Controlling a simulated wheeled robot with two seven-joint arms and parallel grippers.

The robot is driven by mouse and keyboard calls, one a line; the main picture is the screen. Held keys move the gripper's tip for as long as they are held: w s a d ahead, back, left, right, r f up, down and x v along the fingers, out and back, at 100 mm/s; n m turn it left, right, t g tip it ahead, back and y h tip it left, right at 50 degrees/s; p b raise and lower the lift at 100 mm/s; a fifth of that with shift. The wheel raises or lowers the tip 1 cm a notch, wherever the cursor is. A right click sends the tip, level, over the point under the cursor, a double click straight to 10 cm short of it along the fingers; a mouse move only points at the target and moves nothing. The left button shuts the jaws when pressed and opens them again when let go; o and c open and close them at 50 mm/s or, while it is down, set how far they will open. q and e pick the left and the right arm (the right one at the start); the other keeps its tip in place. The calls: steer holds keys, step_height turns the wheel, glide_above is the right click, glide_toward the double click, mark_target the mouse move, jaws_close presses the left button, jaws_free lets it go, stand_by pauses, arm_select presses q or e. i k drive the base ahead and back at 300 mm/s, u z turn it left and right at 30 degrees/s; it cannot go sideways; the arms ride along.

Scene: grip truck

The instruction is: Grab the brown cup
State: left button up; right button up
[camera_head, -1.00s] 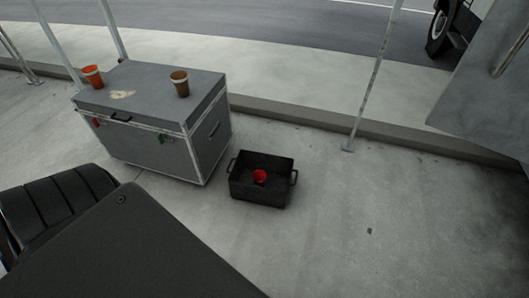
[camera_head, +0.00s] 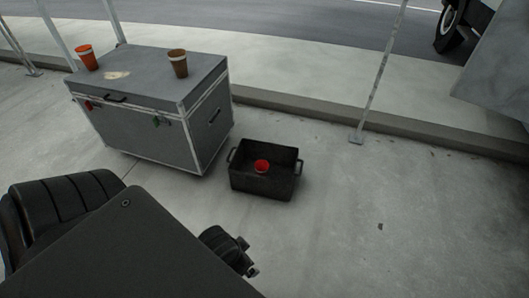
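The brown cup (camera_head: 178,63) stands upright on the top of a grey flight case (camera_head: 150,80), near its middle right. An orange-red cup (camera_head: 86,57) stands on the same top at the left. A red cup (camera_head: 262,166) lies inside a black crate (camera_head: 268,186) on the ground, to the right of the case. Neither of my grippers can be made out. A dark jointed part at the bottom centre looks like one of my arms, but no fingers show on it.
Thin poles (camera_head: 378,75) stand at the kerb (camera_head: 300,112) behind the case and crate. A truck wheel (camera_head: 449,26) shows at the upper right. The pavement right of the crate is mostly clear.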

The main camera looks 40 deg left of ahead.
mark_target(177, 57)
steer(key=u, duration=1.85)
